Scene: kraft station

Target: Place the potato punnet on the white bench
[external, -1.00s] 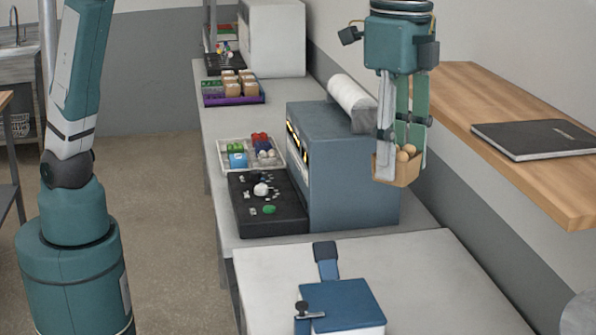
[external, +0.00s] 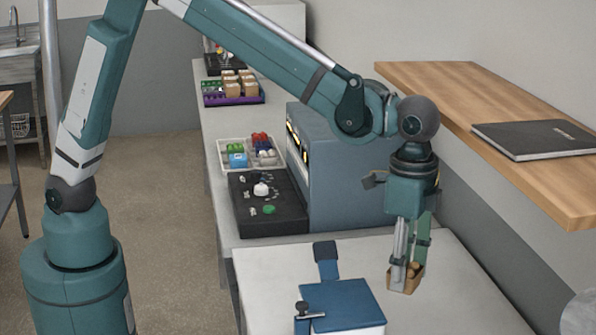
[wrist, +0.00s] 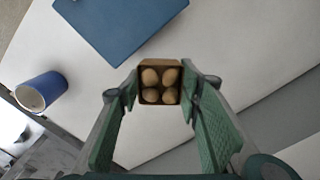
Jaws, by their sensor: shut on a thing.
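The potato punnet (external: 408,284) is a small brown open box with several round tan potatoes in it. My gripper (external: 407,262) is shut on it, one finger on each side, and points down. In the wrist view the punnet (wrist: 160,82) sits between the fingertips (wrist: 160,88), upright. The white bench (external: 450,295) lies below the punnet. The punnet is low over the bench's right part; I cannot tell whether its base touches the surface.
A blue flat-topped box (external: 342,304) stands on the bench left of the punnet. A blue cup (wrist: 41,92) shows in the wrist view. A blue-grey machine (external: 350,185) stands behind. A wooden shelf (external: 450,90) with a black notebook (external: 535,139) runs along the right wall.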

